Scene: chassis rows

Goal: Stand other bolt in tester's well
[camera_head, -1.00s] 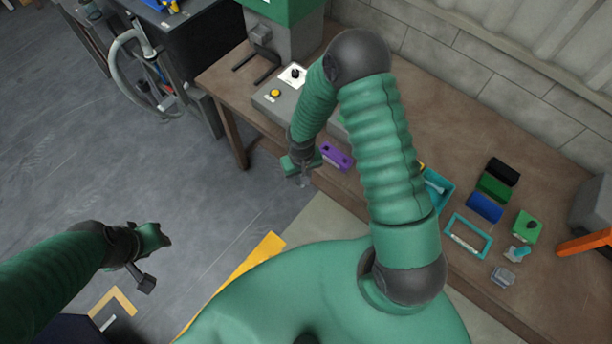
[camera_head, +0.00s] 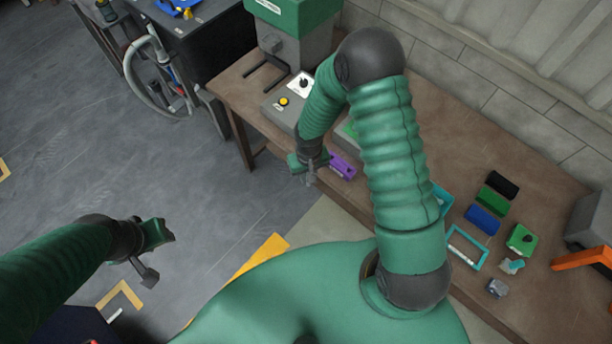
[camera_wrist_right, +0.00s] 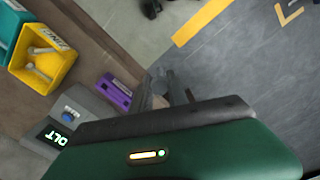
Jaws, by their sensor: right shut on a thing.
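My right gripper (camera_head: 308,172) hangs at the table's front edge, beside a purple block (camera_head: 342,166). In the right wrist view the gripper (camera_wrist_right: 172,92) is shut on a small grey thing, probably a bolt; its shape is mostly hidden by the fingers. The purple block (camera_wrist_right: 114,92) lies apart from the fingers there. A grey tester (camera_wrist_right: 85,108) with a blue button and lit green display sits next to it; its well cannot be made out. A yellow bin (camera_wrist_right: 62,70) holds pale bolts. My left gripper (camera_head: 155,240) is over the floor, away from the table; its jaws are unclear.
A grey box with a yellow button (camera_head: 283,101) stands at the table's back left, before a green-topped machine (camera_head: 298,45). Teal trays (camera_head: 468,247), coloured blocks (camera_head: 483,219) and a green box (camera_head: 521,238) lie to the right.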

